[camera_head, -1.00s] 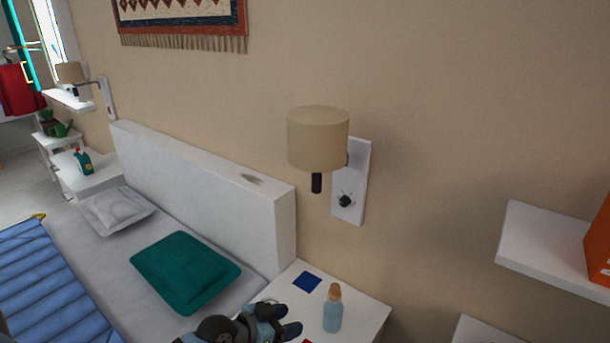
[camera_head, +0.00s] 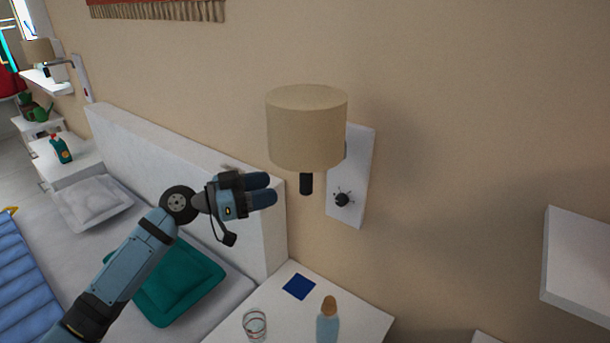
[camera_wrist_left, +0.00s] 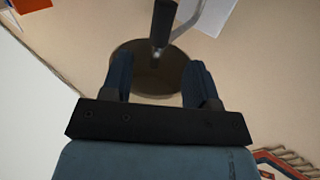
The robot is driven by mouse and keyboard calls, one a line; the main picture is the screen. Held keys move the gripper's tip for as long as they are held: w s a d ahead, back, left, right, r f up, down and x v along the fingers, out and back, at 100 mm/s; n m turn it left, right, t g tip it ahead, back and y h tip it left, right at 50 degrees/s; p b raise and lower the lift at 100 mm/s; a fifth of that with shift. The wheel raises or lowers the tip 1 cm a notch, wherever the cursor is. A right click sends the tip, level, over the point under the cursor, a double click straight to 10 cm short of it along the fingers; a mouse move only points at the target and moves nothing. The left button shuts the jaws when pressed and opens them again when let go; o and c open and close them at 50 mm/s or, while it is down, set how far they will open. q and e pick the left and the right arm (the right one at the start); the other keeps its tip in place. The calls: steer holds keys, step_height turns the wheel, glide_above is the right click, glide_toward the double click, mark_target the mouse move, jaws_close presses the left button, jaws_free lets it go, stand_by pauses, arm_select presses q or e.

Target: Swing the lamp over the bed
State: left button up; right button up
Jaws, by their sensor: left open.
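The near wall lamp has a beige drum shade (camera_head: 306,128) with a dark handle (camera_head: 306,184) hanging below it. It is mounted on a white wall plate (camera_head: 350,180) with a dark knob, to the right of the bed (camera_head: 100,250). My left gripper (camera_head: 268,188) is open, just left of the handle and below the shade, apart from the handle in the head view. In the left wrist view the dark handle (camera_wrist_left: 163,22) and the underside of the shade (camera_wrist_left: 150,85) lie ahead, between the open fingers (camera_wrist_left: 158,75). My right gripper is not in view.
A white nightstand (camera_head: 350,305) below the lamp holds a glass (camera_head: 255,324), a blue square (camera_head: 299,286) and a bottle (camera_head: 328,322). The white headboard (camera_head: 190,160) is behind my gripper. A white shelf (camera_head: 575,260) is at right. A second lamp (camera_head: 38,52) is far left.

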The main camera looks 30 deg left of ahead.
mark_target(307, 180)
arm_select(q)
steer(key=p+x, duration=0.2)
steer(key=x, duration=0.6)
steer(key=shift+w+r, duration=0.1)
steer(key=shift+w, duration=0.05)
steer(key=shift+w+d, duration=0.45)
steer(key=shift+w, duration=0.05)
jaws_close()
